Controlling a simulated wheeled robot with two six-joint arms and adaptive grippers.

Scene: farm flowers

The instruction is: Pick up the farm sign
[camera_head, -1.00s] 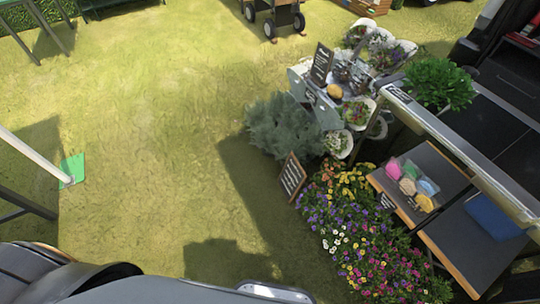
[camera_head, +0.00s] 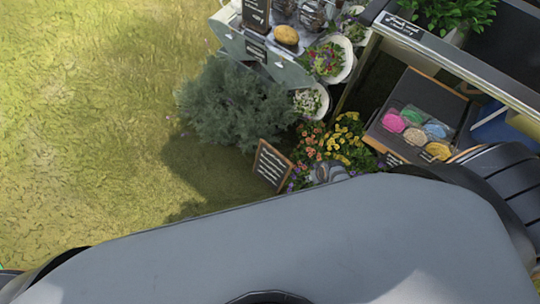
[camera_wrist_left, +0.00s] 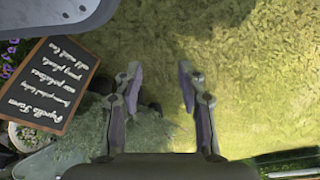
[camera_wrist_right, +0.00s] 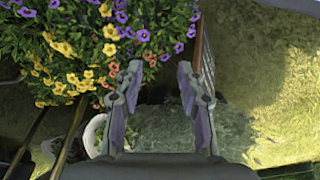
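The farm sign (camera_head: 271,165) is a small dark board with a wooden frame and white writing, tilted on the grass left of the flowers. In the left wrist view the sign (camera_wrist_left: 45,86) is at the left, outside the fingers. My left gripper (camera_wrist_left: 160,82) is open and empty over grass; it is hidden in the head view. In the right wrist view the sign (camera_wrist_right: 205,62) shows nearly edge-on, just beyond the right finger. My right gripper (camera_wrist_right: 158,82) is open, with nothing held. A grey part by the flowers in the head view looks like this gripper (camera_head: 328,172).
A flower bed (camera_wrist_right: 95,45) of yellow, orange and purple blooms adjoins the sign. A grey-green bush (camera_head: 238,105) and a flower stand (camera_head: 262,55) are behind it. A stall shelf with coloured items (camera_head: 418,130) is at right. Open grass (camera_head: 90,130) lies to the left.

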